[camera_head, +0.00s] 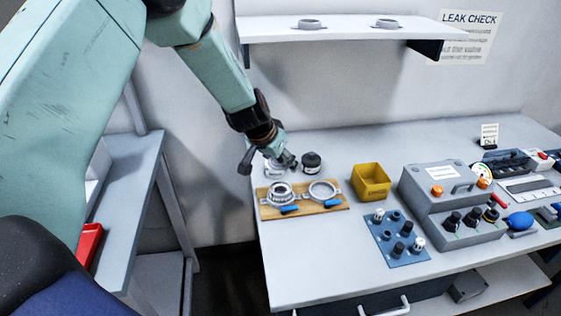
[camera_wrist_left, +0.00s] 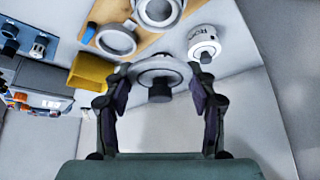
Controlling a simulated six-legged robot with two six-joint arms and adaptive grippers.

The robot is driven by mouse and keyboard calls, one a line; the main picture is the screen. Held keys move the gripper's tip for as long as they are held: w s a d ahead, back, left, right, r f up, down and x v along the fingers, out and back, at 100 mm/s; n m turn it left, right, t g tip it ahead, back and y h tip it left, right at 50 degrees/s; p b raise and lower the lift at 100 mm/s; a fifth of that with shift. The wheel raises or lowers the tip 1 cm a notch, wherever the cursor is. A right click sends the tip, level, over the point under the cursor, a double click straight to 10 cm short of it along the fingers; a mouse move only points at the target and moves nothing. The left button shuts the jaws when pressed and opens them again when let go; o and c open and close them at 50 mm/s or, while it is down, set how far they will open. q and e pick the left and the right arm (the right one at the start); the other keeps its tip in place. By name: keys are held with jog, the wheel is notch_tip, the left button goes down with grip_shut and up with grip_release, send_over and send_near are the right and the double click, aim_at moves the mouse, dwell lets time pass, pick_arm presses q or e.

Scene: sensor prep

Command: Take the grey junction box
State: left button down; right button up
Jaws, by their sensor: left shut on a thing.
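The grey junction box (camera_wrist_left: 158,72), a round grey piece with a dark stub at its middle, sits between the two fingertips in the left wrist view. My left gripper (camera_wrist_left: 159,78) is shut on it, with a finger at each side of its rim. In the head view my left gripper (camera_head: 287,161) is low over the table, behind the wooden board. A dark round piece (camera_head: 311,162) shows just right of its fingers; I cannot tell there whether it is the held one. My right gripper is not in view.
The wooden board (camera_head: 333,206) bears two metal rings and blue pieces. A white round unit (camera_wrist_left: 203,43) stands beside the board. A yellow bin (camera_head: 371,182), a blue block with knobs (camera_head: 397,254) and a grey control case (camera_head: 432,183) stand to the right. The table's front left is clear.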

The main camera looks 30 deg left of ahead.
pick_arm(q)
jog(key=shift+r+p, duration=0.3)
jog(key=shift+r, duration=0.25)
jog(key=shift+c, duration=2.1)
grip_release()
